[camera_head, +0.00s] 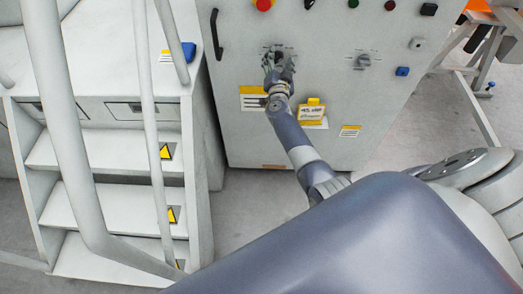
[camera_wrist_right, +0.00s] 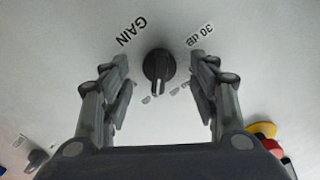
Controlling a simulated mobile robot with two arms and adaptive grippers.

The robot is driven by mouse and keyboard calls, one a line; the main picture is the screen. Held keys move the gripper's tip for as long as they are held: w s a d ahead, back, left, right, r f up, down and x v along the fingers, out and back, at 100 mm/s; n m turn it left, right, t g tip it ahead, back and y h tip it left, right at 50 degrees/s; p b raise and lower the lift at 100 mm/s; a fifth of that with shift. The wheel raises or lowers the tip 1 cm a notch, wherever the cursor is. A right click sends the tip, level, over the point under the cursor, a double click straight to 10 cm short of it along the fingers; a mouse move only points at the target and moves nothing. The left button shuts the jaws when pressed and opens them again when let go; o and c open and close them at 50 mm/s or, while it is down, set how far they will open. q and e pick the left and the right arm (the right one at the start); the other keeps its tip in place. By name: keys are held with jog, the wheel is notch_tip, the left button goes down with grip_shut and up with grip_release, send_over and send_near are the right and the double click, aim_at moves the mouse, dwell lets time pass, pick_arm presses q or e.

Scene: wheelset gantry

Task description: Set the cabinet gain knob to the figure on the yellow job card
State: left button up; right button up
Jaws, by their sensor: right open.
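The gain knob (camera_wrist_right: 157,66) is a black pointer knob on the cabinet face, under the printed words GAIN and 30 dB in the right wrist view. My right gripper (camera_wrist_right: 160,85) is open, with one finger on each side of the knob and a gap to both. In the head view my right gripper (camera_head: 278,62) is at the cabinet front (camera_head: 225,85) and hides most of the knob. My left gripper is not in view.
A second knob (camera_head: 362,62) sits right of my gripper. A red button (camera_head: 263,5), a blue part (camera_head: 402,71) and a black handle (camera_head: 216,35) are also on the cabinet. Grey steps with railings (camera_head: 110,205) stand at the left. An orange-topped frame (camera_head: 485,60) stands at the right.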

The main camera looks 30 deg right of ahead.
jog(key=n, duration=0.6)
jog(key=shift+a, duration=0.1)
jog(key=shift+s+a+n, duration=0.15)
jog(key=shift+a+n, duration=0.05)
jog(key=shift+n, duration=0.3)
jog(key=p+v, duration=0.2)
jog(key=v, duration=0.8)
jog(key=s+a+f+n+g+y+b, duration=0.1)
jog(key=s+a+f+n+y, duration=0.1)
jog(key=f, duration=0.8)
jog(key=s+a+f+n+g+y+b, duration=0.1)
jog(key=s+a+f, duration=0.4)
jog(key=f, duration=0.5)
jog(key=s+a+f+n+y+b, duration=0.3)
jog(key=s+a+f+y, duration=0.1)
jog(key=f, duration=0.6)
jog(key=shift+a+g+y, duration=0.4)
jog(key=shift+a, duration=0.2)
jog(key=shift+f, duration=0.15)
